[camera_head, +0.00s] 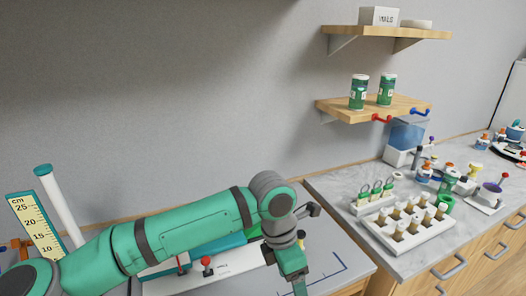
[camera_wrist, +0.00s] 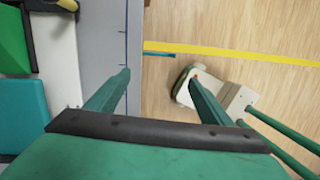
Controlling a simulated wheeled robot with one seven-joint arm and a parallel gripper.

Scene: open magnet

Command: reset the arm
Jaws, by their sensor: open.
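My green arm reaches across the lower part of the head view, bent at a grey elbow joint. My gripper (camera_head: 298,284) points down near the front right edge of the grey bench (camera_head: 335,268), partly cut off by the frame. In the wrist view my gripper (camera_wrist: 158,76) has its two green fingers spread apart with nothing between them. Below it are the bench edge and the wooden floor. A white apparatus with teal and green blocks (camera_wrist: 20,108) lies to the left of the fingers. In the head view my arm partly hides this apparatus.
A scale board (camera_head: 38,228) and a white post (camera_head: 60,205) stand at left. A marble counter (camera_head: 335,190) at right holds a vial rack (camera_head: 408,243) and several instruments. Wall shelves (camera_head: 372,105) hang above. Open floor (camera_wrist: 230,25) shows right of the bench.

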